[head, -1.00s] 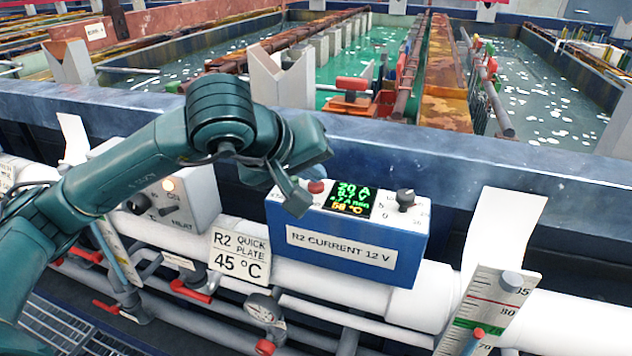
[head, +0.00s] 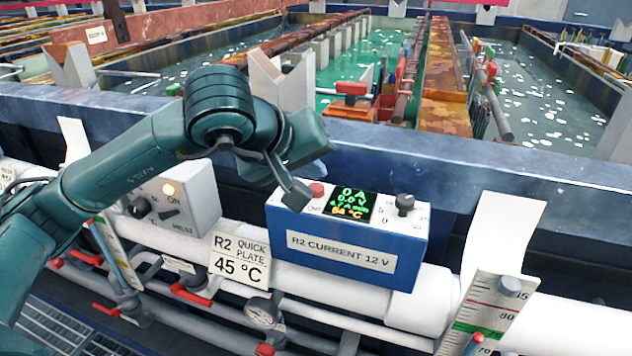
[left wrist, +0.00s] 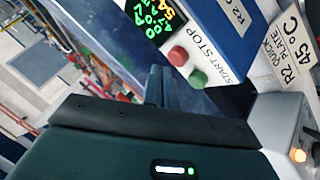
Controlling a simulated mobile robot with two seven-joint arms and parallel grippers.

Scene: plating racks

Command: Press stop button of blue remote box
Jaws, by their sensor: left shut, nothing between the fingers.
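The blue remote box (head: 350,255), labelled R2 CURRENT 12 V, sits on the white pipe. Its display (head: 350,203) reads 0 A and 0.0 V. The red stop button (head: 317,189) stands on its top left of the display; it also shows beside STOP in the left wrist view (left wrist: 178,56). The green start button (left wrist: 198,78) shows in the left wrist view; the gripper hides it in the head view. My left gripper (head: 296,196) is shut and empty, its tip beside the red button, apparently raised slightly off it. My right gripper is not in view.
A black knob (head: 405,203) stands on the box's right side. A white heater box (head: 190,200) with a lit orange lamp is to the left. A 45 °C sign (head: 240,258) hangs between them. The tank rim (head: 400,150) runs behind, and a scale plate (head: 490,310) stands at right.

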